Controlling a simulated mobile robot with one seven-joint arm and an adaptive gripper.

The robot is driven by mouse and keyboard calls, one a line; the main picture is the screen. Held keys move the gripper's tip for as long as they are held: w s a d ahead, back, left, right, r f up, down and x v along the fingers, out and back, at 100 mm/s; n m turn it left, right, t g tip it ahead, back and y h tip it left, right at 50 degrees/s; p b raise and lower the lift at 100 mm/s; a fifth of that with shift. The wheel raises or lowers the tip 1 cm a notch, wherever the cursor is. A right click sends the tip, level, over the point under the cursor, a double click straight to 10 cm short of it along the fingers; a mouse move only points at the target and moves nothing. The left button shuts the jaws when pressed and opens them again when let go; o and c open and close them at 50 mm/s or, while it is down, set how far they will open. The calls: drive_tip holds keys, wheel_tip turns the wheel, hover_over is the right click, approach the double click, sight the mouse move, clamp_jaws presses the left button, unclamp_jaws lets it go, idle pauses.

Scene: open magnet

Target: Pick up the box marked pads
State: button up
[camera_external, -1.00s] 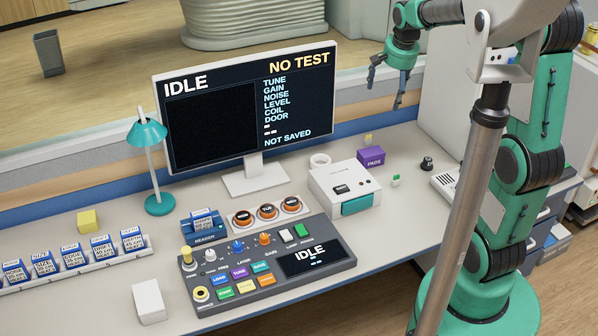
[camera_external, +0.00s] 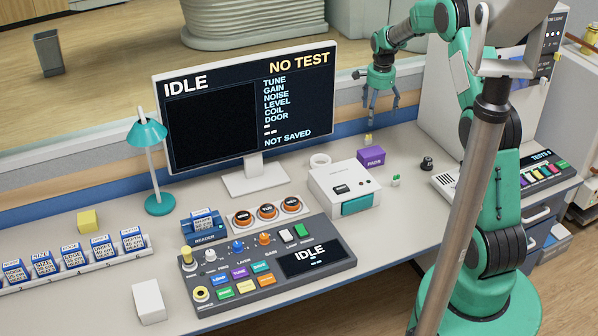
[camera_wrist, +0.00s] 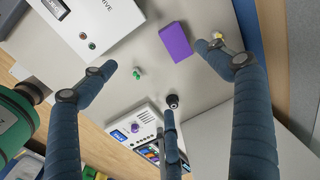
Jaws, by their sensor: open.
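The purple box marked PADS (camera_external: 371,157) sits on the desk, right of the monitor and behind the white printer-like unit. It also shows in the wrist view as a plain purple block (camera_wrist: 176,41), upper centre, with its lettering not visible. My gripper (camera_external: 382,98) hangs open and empty above and slightly behind the box, fingers pointing down, apart from it. In the wrist view my gripper (camera_wrist: 165,90) has its fingers spread wide, with the box lying beyond them.
A white unit (camera_external: 343,189) stands close in front of the box. A small green item (camera_external: 396,180) and a black knob (camera_external: 426,164) lie to its right. A small yellow item (camera_external: 368,138) is behind it. The monitor (camera_external: 250,105) rises at left. A grey post crosses the external view's right side.

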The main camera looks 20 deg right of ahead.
sight(373, 153)
drive_tip(key=w+d+f+m, duration=0.2)
drive_tip(key=w+d+f, duration=0.1)
drive_tip(key=f, duration=0.7)
drive_tip(key=shift+w+g, duration=0.35)
drive_tip(key=shift+g, duration=0.05)
drive_tip(key=shift+f, duration=0.15)
drive_tip(key=shift+f+b, duration=0.5)
drive_tip(key=shift+f, duration=3.75)
drive_tip(key=shift+w+f+b, duration=0.2)
drive_tip(key=shift+f+b, duration=0.45)
drive_tip(key=shift+f, duration=1.95)
